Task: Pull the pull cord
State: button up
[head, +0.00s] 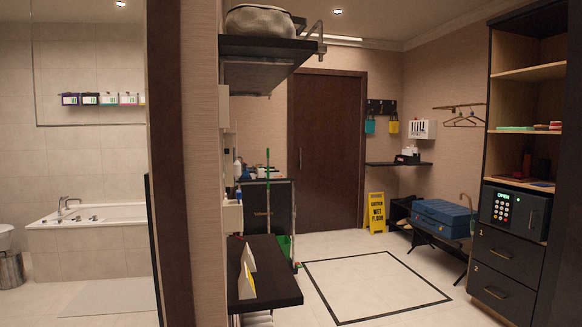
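I cannot make out a pull cord for certain in the head view. A thin dark line (33,70) runs down the tiled bathroom wall at the far left and turns level above the bathtub. It looks more like wall trim than a cord. The bathtub (85,250), with its tap (68,203), stands below it. My gripper is not in view, so its state and what it may hold do not show.
A wall end (170,160) separates the bathroom from the room. A black shelf (262,285) juts out at centre. A yellow wet-floor sign (376,212), blue case (440,217) and safe (514,210) stand right. The outlined floor (375,285) is clear.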

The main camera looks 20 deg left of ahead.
aim_at(236, 166)
jog(key=z, duration=0.2)
jog(key=i, duration=0.8)
jog(key=u, duration=0.6)
jog(key=i, duration=0.65)
jog(key=u, duration=0.6)
